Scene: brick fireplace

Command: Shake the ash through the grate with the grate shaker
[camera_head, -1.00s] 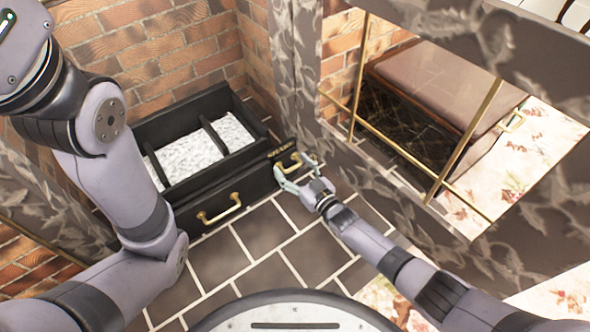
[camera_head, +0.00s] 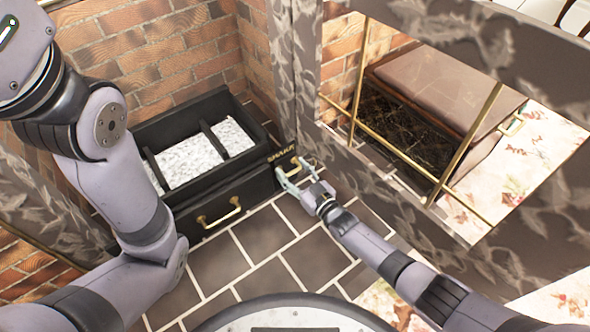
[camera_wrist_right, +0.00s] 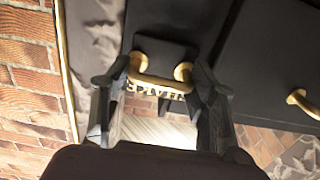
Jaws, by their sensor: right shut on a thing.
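The grate is a black box (camera_head: 248,175) standing low against the brick wall in the head view, with white-grey ash (camera_head: 190,160) between its dark bars. The grate shaker is a small brass handle (camera_head: 285,168) on a black plate at the right end of the front, by the lettering SHAKE. My right gripper (camera_head: 288,178) is shut on this handle. In the right wrist view, the two fingers (camera_wrist_right: 158,80) stand at either side of the brass shaker handle (camera_wrist_right: 155,82), which partly hides the lettering. My left arm comes in from the left; its gripper is out of view.
A second brass handle (camera_head: 219,214) sits lower on the box's front. A grey patterned post (camera_head: 284,75) stands right beside the box's right end. A brass-framed opening (camera_head: 455,150) and a brown cushioned bench (camera_head: 450,80) lie right. The tiled floor (camera_head: 265,235) in front is clear.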

